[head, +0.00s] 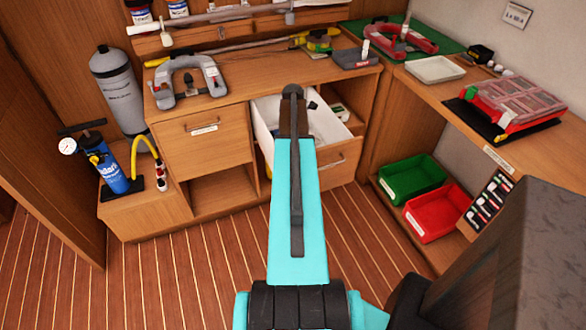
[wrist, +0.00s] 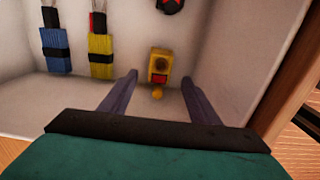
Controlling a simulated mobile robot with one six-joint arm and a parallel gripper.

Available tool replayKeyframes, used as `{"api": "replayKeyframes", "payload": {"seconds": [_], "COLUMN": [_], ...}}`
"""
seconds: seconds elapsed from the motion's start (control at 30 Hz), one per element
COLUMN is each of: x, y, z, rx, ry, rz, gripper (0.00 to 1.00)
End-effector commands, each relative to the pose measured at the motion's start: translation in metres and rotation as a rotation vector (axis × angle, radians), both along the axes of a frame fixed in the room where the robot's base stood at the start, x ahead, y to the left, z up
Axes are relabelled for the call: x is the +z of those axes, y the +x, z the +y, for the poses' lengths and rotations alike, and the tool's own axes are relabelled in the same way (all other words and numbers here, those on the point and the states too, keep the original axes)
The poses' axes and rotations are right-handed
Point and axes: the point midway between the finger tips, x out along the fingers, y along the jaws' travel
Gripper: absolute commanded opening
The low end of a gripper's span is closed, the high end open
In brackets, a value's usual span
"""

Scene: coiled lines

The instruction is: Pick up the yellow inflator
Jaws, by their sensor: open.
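A small yellow device with a red part and a round yellow end, which looks like the yellow inflator (wrist: 158,66), lies on the white floor of the open drawer (wrist: 225,50). In the wrist view, my gripper (wrist: 159,80) is open and empty, with its two grey fingers on either side of the inflator's line and their tips near its lower part. I cannot tell how high the fingers are above it. In the head view my arm reaches over the white-lined drawer (head: 265,118) and hides the gripper and the inflator.
A blue coiled bundle (wrist: 55,50) and a yellow one with a black band (wrist: 100,58) lie left of the inflator. A red and black item (wrist: 171,5) lies beyond it. The drawer's wooden edge (wrist: 285,75) is close on the right.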

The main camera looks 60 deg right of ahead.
Motion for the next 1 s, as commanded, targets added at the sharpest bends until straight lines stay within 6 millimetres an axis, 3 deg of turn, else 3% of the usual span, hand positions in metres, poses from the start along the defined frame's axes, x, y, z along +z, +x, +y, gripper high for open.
{"api": "replayKeyframes", "payload": {"seconds": [0.4, 1.0], "x": [-0.042, -0.050], "y": [0.000, 0.000], "z": [0.000, 0.000], "rx": [0.000, 0.000], "ry": [0.001, 0.001], "rz": [0.000, 0.001], "gripper": [0.56, 0.56]}}
